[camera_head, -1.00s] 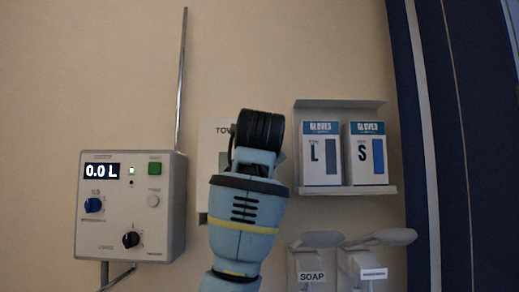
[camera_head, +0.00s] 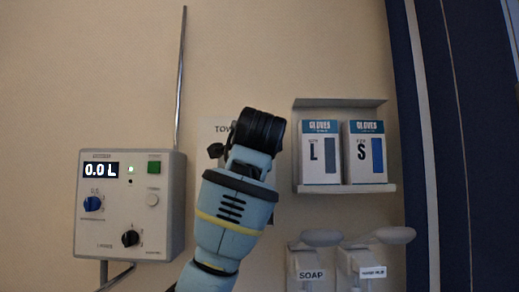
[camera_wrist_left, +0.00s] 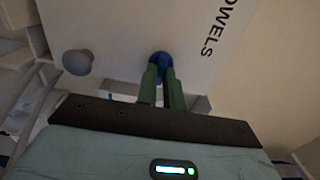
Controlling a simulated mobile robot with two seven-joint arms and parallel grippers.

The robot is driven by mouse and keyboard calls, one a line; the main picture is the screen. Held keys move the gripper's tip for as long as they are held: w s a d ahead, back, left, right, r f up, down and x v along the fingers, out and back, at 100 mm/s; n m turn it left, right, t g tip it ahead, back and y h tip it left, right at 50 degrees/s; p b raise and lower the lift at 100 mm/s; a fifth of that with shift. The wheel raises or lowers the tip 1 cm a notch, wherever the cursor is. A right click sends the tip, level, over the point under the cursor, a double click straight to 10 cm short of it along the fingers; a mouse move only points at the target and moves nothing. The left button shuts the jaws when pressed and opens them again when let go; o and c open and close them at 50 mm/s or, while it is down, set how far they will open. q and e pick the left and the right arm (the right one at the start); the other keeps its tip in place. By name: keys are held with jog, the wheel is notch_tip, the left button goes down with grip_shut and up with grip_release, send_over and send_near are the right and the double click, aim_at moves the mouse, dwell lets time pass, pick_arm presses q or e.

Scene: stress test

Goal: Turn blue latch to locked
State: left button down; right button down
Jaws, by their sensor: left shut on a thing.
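A blue latch (camera_wrist_left: 160,62) sits on the white front of the towel dispenser (camera_wrist_left: 118,22), as my left wrist view shows. The green fingers of my left gripper (camera_wrist_left: 160,74) are shut on the latch. The fingers cover part of it, so I cannot tell which way it is turned. In the head view my left arm stands in front of the towel dispenser (camera_head: 213,130), and its wrist hides the latch and the fingers. My right gripper is in neither view.
A grey round knob (camera_wrist_left: 77,62) is beside the latch. Left of my arm is a grey control box (camera_head: 110,230) with a blue dial (camera_head: 93,204). To the right are a glove shelf (camera_head: 340,188) and, below it, soap dispensers (camera_head: 312,262) with lever arms.

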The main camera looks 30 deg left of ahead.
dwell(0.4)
pick_arm(q)
jog(key=c, duration=1.5)
grip_release()
jog(key=v, duration=0.8)
jog(key=shift+a, duration=0.1)
jog(key=shift+w+f, duration=0.1)
